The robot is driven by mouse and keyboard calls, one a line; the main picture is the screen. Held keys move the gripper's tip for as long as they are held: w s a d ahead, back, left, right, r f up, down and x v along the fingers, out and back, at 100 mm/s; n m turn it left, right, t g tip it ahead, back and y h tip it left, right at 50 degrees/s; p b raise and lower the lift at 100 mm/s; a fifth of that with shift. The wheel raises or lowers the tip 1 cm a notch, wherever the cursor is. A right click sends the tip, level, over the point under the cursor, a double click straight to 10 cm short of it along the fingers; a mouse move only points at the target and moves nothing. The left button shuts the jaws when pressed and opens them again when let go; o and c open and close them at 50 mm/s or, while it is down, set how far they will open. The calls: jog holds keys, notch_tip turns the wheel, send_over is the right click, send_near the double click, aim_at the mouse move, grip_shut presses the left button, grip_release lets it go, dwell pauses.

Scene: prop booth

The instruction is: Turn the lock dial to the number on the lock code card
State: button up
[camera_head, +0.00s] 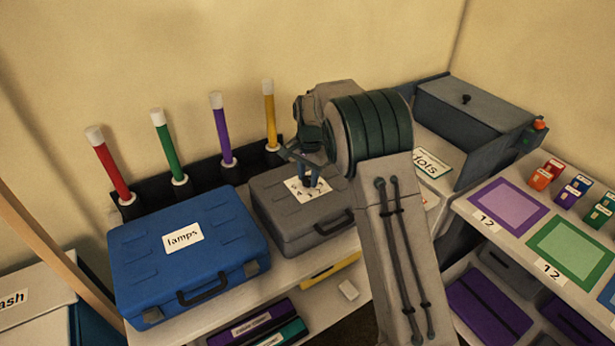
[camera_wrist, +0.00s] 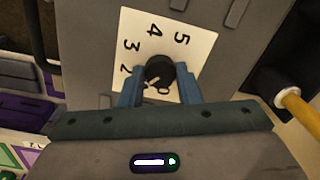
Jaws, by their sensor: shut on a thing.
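The lock dial (camera_wrist: 160,69) is a dark round knob on a white number plate (camera_wrist: 195,42) in the wrist view. The digits 2, 3, 4 and 5 show around it. A pale mark on the knob is too small to read its direction surely. The plate (camera_head: 318,184) lies on the lid of a grey case (camera_head: 275,217) in the head view. My gripper (camera_wrist: 160,84) reaches down from above, its two blue fingers on either side of the knob, shut on it. It also shows in the head view (camera_head: 309,183). I cannot identify a lock code card.
A blue case labelled "lamps" (camera_head: 150,266) stands left of the grey case. Several coloured tubes (camera_head: 222,134) stand behind. A dark grey box (camera_head: 475,115) is at the back right. The right table (camera_head: 515,222) holds coloured mats and small blocks.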

aim_at(309, 180)
jog(key=m, duration=0.5)
jog(key=shift+m, duration=0.4)
dwell(0.3)
jog(key=o, duration=1)
jog(key=shift+c, duration=0.2)
notch_tip(309, 180, up, 14)
jog(key=b, duration=0.1)
jog(key=shift+s, duration=0.25)
jog(key=shift+d, duration=0.15)
